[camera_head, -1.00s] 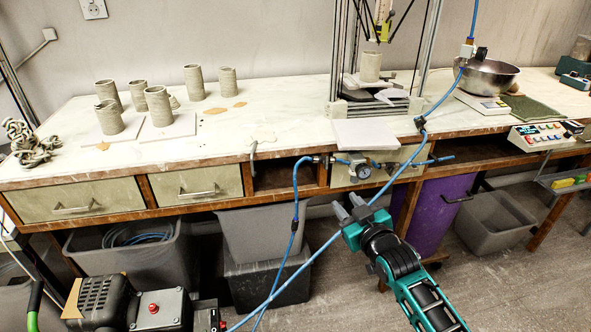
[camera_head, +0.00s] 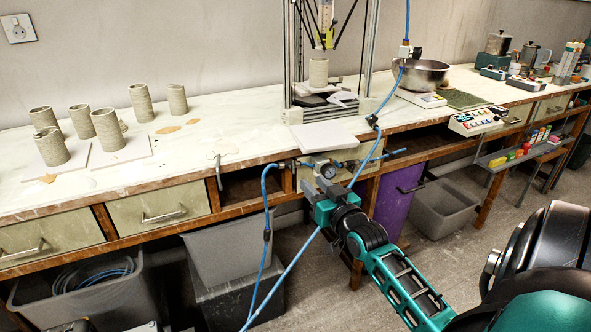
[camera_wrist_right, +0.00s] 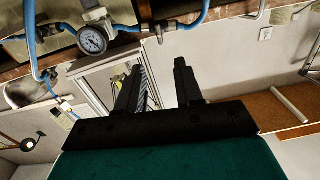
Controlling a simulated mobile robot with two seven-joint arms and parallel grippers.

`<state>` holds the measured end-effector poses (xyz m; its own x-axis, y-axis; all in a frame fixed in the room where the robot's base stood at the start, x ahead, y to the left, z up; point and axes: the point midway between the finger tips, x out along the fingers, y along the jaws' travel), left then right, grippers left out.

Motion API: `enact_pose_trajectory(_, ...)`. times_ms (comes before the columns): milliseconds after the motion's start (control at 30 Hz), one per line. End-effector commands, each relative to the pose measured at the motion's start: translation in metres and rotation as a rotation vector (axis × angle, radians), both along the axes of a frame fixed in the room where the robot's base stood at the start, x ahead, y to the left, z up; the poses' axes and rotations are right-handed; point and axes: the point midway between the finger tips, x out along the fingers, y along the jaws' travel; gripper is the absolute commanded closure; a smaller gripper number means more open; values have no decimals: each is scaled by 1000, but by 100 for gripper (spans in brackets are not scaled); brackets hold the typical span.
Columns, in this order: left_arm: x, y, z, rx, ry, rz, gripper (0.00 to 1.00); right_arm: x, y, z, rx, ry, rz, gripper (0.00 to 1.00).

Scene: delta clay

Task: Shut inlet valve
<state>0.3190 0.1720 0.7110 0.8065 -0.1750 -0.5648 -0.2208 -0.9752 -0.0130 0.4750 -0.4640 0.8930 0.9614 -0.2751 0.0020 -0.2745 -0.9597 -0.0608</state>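A compressed-air line with a round pressure gauge (camera_head: 327,171) and metal fittings (camera_head: 307,163) runs under the front edge of the workbench. The gauge also shows upper left in the right wrist view (camera_wrist_right: 91,40), with metal fittings and blue tubing beside it. I cannot tell which fitting is the inlet valve; any handle is small and partly hidden. My right gripper (camera_head: 316,183) is just below the gauge in the head view, pointing up toward the line. In the right wrist view its two fingers (camera_wrist_right: 157,72) are apart with nothing visibly held. My left gripper is not in view.
Blue hoses (camera_head: 267,230) hang in front of the bench near my right gripper. Clay cylinders (camera_head: 107,128) stand on the bench at left.

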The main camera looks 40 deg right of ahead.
Motion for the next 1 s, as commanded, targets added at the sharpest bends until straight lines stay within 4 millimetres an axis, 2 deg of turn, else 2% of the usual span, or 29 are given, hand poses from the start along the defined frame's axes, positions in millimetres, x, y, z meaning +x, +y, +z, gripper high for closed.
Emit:
enact_pose_trajectory(33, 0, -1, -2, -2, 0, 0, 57, 11, -3, 0, -1, -3, 0, 64)
enact_pose_trajectory(300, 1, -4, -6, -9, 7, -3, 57, 58, -16, -1, -1, 0, 1, 64)
enact_pose_trajectory(500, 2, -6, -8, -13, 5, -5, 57, 81, -23, -1, -1, 1, 1, 64)
enact_pose_trajectory(700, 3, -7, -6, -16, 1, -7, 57, 90, -25, -1, -1, 2, 1, 64)
enact_pose_trajectory(967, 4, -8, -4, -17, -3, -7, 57, 91, -25, 0, -1, 2, 1, 64)
enact_pose_trajectory(1000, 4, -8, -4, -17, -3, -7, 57, 91, -25, 0, -1, 2, 1, 67)
